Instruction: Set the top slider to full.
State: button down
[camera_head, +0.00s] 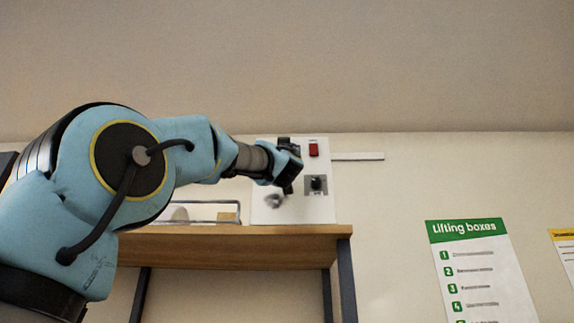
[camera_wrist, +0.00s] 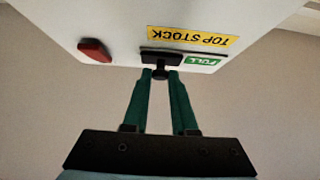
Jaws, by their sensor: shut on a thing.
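A white control panel (camera_head: 322,210) stands at the back of the wooden shelf. In the wrist view, the panel (camera_wrist: 60,22) appears upside down and carries a yellow TOP STOCK label (camera_wrist: 195,36) and a green FULL label (camera_wrist: 203,61). A black slider (camera_wrist: 161,57) with a small knob sits beside the yellow label, to the left of the FULL label in that view. My gripper (camera_wrist: 160,76) is shut on the slider's knob, with its two green fingers on either side. In the head view, my gripper (camera_head: 289,173) is in front of the panel and hides the slider.
A red switch (camera_head: 313,149) and a black knob on a grey plate (camera_head: 317,185) are on the panel's right side. The wooden shelf (camera_head: 230,245) lies below, with a wire rail (camera_head: 205,203) to the left. A Lifting boxes poster (camera_head: 480,270) hangs on the right.

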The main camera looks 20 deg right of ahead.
jog(key=shift+s, duration=0.1)
jog(key=c, duration=0.7)
grip_release()
jog(key=shift+d, duration=0.2)
jog(key=b+v, duration=0.6)
jog(key=v, duration=0.4)
jog(key=shift+s+f, duration=0.3)
jog(key=shift+a, duration=0.2)
